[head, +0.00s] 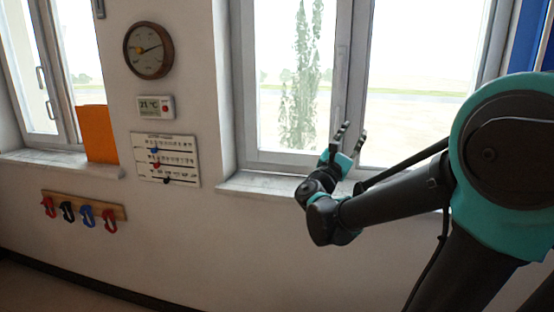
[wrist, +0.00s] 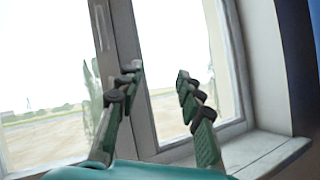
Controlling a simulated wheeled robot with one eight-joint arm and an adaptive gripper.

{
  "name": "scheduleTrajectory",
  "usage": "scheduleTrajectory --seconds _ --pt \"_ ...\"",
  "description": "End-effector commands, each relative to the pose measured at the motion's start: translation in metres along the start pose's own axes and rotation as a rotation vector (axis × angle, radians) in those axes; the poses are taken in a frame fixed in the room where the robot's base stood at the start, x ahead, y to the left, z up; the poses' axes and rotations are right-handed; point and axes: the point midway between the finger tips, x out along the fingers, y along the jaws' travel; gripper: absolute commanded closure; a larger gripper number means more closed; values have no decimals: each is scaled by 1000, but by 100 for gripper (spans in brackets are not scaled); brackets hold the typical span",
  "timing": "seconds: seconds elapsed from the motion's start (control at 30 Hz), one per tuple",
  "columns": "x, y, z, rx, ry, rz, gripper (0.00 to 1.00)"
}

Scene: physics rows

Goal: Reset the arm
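My gripper (head: 348,140) is raised in front of the window (head: 350,90) in the head view, with its fingers pointing up. The fingers are apart and nothing is between them. My arm reaches in from the right side of the head view, bent at the elbow. In the wrist view my gripper (wrist: 157,85) also shows open and empty, facing the window frame (wrist: 132,70). I cannot tell the exact gap between the fingers and the window.
The window sill (head: 262,185) runs below my gripper. On the wall to the left are a round dial (head: 149,50), a small display (head: 156,107), a chart board (head: 166,159) and a hook rack (head: 84,206). An orange panel (head: 98,134) stands on the left sill.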

Motion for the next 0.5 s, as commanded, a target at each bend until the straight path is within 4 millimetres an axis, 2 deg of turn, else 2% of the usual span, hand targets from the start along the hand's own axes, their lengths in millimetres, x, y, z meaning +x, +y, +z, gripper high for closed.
scheduleTrajectory --seconds 0.17,0.27,0.4,0.5 --pt "-8 -62 -29 182 117 -183 63" --pt "-24 -107 -54 335 199 -339 63" --pt "-61 -166 -93 566 299 -592 63" --pt "-96 -199 -120 731 354 -780 63"
